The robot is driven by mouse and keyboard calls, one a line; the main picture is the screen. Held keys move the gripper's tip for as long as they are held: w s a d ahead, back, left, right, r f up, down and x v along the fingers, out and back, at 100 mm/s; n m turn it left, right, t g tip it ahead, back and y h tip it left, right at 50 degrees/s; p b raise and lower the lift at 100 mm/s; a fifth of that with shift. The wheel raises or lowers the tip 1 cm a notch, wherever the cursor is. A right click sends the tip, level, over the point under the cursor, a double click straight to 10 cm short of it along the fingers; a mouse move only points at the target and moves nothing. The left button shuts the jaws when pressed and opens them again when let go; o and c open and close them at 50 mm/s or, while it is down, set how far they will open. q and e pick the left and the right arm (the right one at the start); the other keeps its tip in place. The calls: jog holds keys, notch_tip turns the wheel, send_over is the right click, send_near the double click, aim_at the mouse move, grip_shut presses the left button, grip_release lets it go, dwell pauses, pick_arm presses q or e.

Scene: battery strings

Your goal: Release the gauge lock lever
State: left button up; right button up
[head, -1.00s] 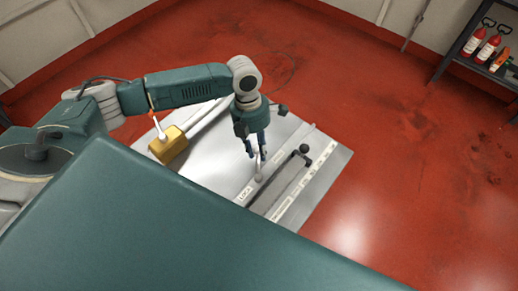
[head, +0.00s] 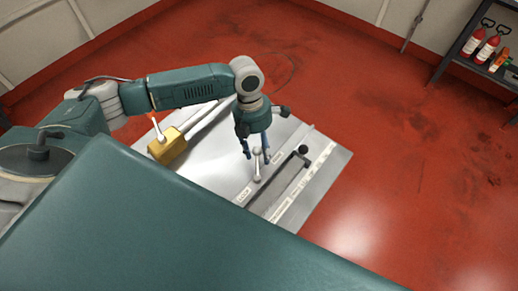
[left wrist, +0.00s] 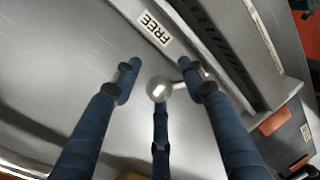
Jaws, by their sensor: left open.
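The gauge lock lever (head: 257,166) is a short metal rod with a ball knob, standing on the grey plate beside the "LOCK" label (head: 243,195). In the left wrist view its shiny knob (left wrist: 159,90) sits between the fingers, with the rod running right behind one finger. The "FREE" label (left wrist: 155,28) shows above the knob there. My left gripper (head: 257,156) points down at the lever, fingers apart on either side of the knob. I cannot tell whether any finger touches it. My right gripper is not in view.
A slotted dark rail with a black knob (head: 303,150) lies right of the lever. A yellow block (head: 167,146) with a small handle and a grey bar is at the plate's left. The red floor (head: 400,170) is clear; a shelf (head: 470,58) with red bottles stands top right.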

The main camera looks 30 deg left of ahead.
pick_arm(q)
notch_tip(320, 180, up, 12)
jog(key=w+a, duration=0.1)
jog(key=a, duration=0.1)
jog(key=shift+f, duration=0.15)
dwell(0.6)
